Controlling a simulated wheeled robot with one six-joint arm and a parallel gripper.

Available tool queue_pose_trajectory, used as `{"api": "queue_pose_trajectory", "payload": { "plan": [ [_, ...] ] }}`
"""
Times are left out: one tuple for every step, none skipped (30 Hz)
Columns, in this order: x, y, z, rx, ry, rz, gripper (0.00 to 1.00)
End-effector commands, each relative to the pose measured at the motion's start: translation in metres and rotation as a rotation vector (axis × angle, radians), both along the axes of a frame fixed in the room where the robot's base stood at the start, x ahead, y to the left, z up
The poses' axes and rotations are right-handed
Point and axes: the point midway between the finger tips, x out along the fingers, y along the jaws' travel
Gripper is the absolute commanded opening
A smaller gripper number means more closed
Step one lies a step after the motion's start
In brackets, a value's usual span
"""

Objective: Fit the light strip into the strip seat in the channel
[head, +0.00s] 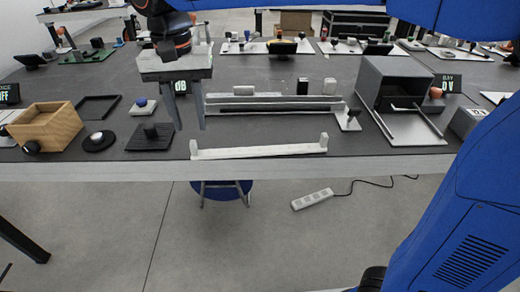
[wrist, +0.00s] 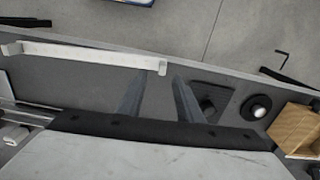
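A long white bar with an upright tab at each end, which looks like the light strip (head: 260,151), lies along the table's front edge. It also shows at upper left in the wrist view (wrist: 85,53). Behind it, the long grey channel (head: 275,104) lies roughly parallel, with a dark slot along it; the strip seat cannot be made out clearly. My gripper (head: 190,125) points down left of the channel, apart from the strip. In the wrist view my gripper (wrist: 158,80) has its two fingers spread with only dark table between them.
A black block on a plate (head: 150,137), a round black knob (head: 98,141) and a wooden box (head: 45,128) stand to the left. A grey open box (head: 397,80) with rails stands at right. The front table edge is close to the strip.

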Motion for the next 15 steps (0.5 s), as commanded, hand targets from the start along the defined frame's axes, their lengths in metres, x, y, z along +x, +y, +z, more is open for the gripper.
{"api": "queue_pose_trajectory", "payload": {
  "plan": [
    [0.0,0.0,-0.003,-0.001,0.001,0.0,0.33],
    [0.0,0.0,-0.004,-0.001,0.0,0.0,0.33],
    [0.0,0.0,-0.005,0.0,0.0,0.0,0.33],
    [0.0,0.0,-0.007,0.0,0.0,0.0,0.33],
    [0.0,0.0,-0.009,0.0,0.0,0.0,0.33],
    [0.0,0.001,-0.012,-0.001,0.001,0.0,0.33],
    [0.0,0.001,-0.016,-0.001,0.001,0.0,0.33],
    [-0.001,0.002,-0.02,-0.002,0.002,0.0,0.33],
    [-0.001,0.003,-0.025,-0.002,0.002,0.0,0.33],
    [-0.001,0.003,-0.03,-0.002,0.001,0.0,0.33],
    [-0.001,0.004,-0.034,-0.002,0.002,0.0,0.33],
    [-0.001,0.004,-0.04,-0.003,0.002,0.0,0.33],
    [-0.001,0.004,-0.043,-0.002,0.001,-0.001,0.33],
    [-0.001,0.005,-0.046,-0.001,0.001,-0.001,0.33],
    [-0.001,0.004,-0.05,-0.001,0.001,0.0,0.33]
  ]
}}
